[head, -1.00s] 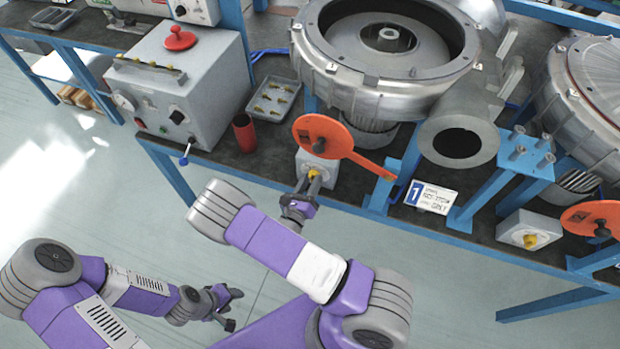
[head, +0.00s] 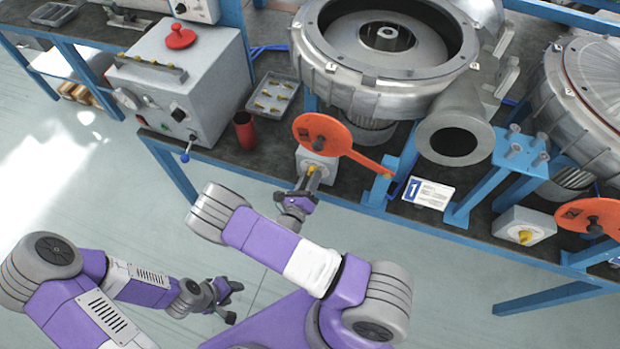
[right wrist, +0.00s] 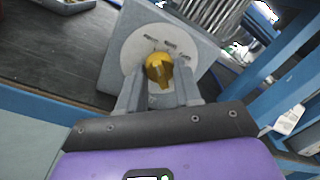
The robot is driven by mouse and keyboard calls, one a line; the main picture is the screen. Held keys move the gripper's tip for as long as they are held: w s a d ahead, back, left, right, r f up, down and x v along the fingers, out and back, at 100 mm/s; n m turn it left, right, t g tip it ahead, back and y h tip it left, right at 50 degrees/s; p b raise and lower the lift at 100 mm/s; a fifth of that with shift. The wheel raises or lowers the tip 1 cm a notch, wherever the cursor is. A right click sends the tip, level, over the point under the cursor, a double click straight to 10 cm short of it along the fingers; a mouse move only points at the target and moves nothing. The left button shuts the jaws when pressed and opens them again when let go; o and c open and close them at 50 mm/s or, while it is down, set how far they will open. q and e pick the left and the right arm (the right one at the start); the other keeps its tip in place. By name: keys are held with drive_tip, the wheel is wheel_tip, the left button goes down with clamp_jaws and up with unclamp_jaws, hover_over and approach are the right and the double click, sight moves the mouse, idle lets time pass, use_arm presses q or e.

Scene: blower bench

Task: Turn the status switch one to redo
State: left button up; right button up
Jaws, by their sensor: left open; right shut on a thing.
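Status switch one is a light grey box (head: 304,164) under the blower at the bench front, with a yellow knob (head: 312,169). Plate number 1 (head: 427,193) stands to its right. My right gripper (head: 305,182) is at the knob and shut on it. In the right wrist view the yellow knob (right wrist: 159,70) is between the two grey fingers (right wrist: 158,88), in front of a round pale dial on the box (right wrist: 188,45). The dial's marks are too small to read. My left gripper (head: 228,300) is open and empty, low over the floor, away from the bench.
An orange disc with a lever (head: 340,148) hangs just above the switch. The blower (head: 350,75) stands behind it. A red cup (head: 244,130), a tray of brass parts (head: 272,97) and a grey control box (head: 180,85) are to the left. A second switch box (head: 524,225) is at right.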

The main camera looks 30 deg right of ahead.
drive_tip(key=o, duration=1)
drive_tip(key=shift+o, duration=0.2)
drive_tip(key=shift+a, duration=0.1)
drive_tip(key=v, duration=0.7)
drive_tip(key=shift+s, duration=0.2)
drive_tip(key=shift+a, duration=0.1)
